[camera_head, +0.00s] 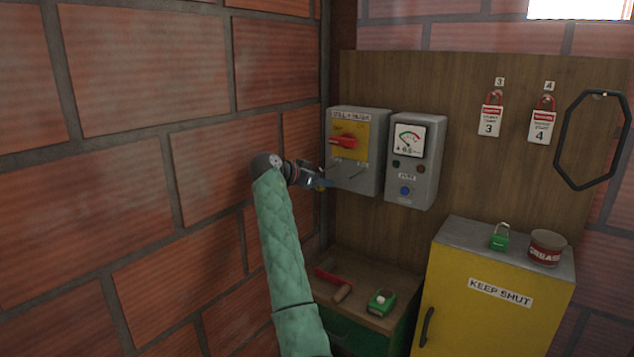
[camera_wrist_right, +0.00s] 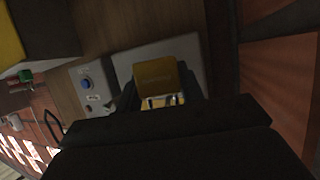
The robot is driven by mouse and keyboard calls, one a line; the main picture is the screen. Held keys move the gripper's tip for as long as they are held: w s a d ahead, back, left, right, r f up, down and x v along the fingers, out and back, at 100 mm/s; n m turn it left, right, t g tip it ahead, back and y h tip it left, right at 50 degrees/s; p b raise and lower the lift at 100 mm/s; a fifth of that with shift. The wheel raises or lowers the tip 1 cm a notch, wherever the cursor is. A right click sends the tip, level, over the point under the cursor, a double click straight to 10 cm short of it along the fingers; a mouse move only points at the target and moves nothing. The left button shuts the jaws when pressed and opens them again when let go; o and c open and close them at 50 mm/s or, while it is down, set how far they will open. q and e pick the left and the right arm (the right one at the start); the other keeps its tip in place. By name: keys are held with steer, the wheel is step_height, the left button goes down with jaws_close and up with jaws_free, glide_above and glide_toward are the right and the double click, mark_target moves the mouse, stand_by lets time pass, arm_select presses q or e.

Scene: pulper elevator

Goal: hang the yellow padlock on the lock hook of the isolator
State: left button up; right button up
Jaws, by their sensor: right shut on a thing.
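The isolator (camera_head: 357,150) is a grey box on the wooden board, with a red rotary handle (camera_head: 344,141) on a yellow plate. My right gripper (camera_head: 322,183) is at the lower left front of the isolator. In the right wrist view it is shut on the yellow padlock (camera_wrist_right: 166,76), whose metal shackle shows at the near end. In the head view the padlock is mostly hidden at the fingertips. The lock hook is too small to make out clearly, and I cannot tell whether the shackle touches it. My left gripper is not in view.
A gauge box (camera_head: 411,160) hangs right of the isolator. Red tagged padlocks (camera_head: 491,117) hang farther right. A yellow cabinet (camera_head: 491,296) carries a green padlock (camera_head: 500,237) and a grease tin (camera_head: 546,247). The brick wall (camera_head: 150,200) is close on the left.

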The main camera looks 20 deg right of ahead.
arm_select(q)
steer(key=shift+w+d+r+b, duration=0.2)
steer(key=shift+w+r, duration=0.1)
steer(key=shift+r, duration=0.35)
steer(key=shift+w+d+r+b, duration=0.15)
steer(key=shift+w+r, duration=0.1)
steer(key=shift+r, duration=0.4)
arm_select(e)
steer(key=shift+w+x, duration=0.2)
steer(key=shift+x, duration=0.6)
steer(key=shift+w+x, duration=0.15)
steer(key=shift+x, duration=0.65)
steer(key=shift+a, duration=0.1)
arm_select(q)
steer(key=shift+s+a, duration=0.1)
arm_select(e)
steer(key=o, duration=1.1)
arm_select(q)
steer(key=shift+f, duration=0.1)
arm_select(e)
steer(key=shift+a, duration=0.1)
